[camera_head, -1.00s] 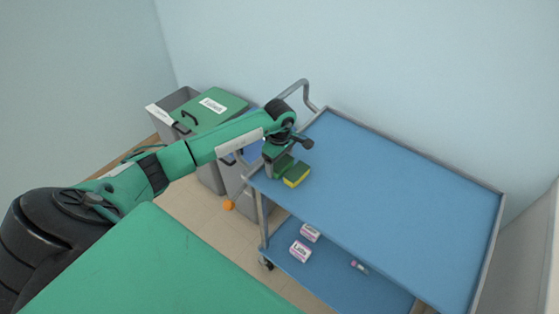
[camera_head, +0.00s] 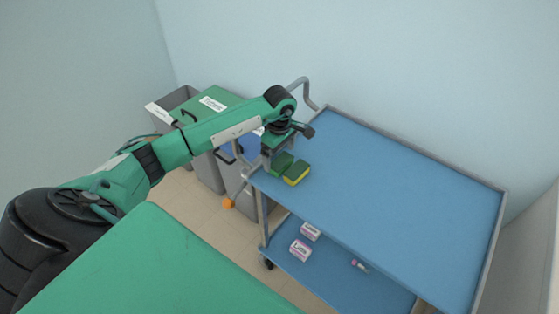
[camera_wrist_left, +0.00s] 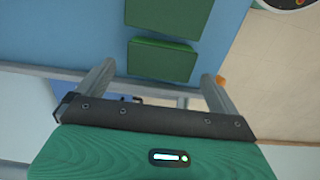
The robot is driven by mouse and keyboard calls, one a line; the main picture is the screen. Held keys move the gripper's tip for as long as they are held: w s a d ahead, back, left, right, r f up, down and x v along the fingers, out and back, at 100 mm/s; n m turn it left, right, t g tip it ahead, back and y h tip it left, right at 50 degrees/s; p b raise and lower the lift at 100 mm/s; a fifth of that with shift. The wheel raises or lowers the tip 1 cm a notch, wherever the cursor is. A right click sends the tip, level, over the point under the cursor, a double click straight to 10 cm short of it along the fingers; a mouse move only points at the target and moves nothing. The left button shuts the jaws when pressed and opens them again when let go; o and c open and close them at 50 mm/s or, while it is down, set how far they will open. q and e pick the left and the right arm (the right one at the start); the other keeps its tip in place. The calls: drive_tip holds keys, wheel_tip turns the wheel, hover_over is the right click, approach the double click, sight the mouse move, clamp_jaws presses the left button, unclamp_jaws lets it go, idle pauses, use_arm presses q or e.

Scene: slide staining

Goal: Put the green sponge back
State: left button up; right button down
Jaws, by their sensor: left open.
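A green sponge (camera_head: 282,164) lies on the blue cart top near its left edge, partly hidden by my left gripper. Beside it on the right lies a second sponge (camera_head: 297,174), green on top with a yellow side. My left gripper (camera_head: 276,160) is over the cart's left edge, next to the green sponge. In the left wrist view two green blocks show: the nearer (camera_wrist_left: 162,60) sits ahead of and between the open fingers (camera_wrist_left: 158,72), apart from them; the farther (camera_wrist_left: 168,16) is beyond it. Nothing is held. My right gripper is not in view.
The cart top (camera_head: 400,200) is otherwise clear. Its lower shelf (camera_head: 325,280) holds small labelled boxes (camera_head: 301,251). Bins, one with a green lid (camera_head: 220,99), stand left of the cart behind my arm. A small orange object (camera_head: 228,203) shows beside the cart. A wall is behind.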

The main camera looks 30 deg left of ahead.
sight(279, 160)
use_arm(q)
wheel_tip(279, 160, up, 9)
drive_tip(key=b, duration=0.1)
drive_tip(key=shift+b, duration=0.3)
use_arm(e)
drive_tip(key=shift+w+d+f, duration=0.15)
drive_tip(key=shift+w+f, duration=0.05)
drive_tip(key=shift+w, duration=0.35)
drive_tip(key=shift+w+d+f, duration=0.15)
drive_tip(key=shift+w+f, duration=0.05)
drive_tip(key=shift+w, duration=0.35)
use_arm(q)
drive_tip(key=shift+f, duration=0.1)
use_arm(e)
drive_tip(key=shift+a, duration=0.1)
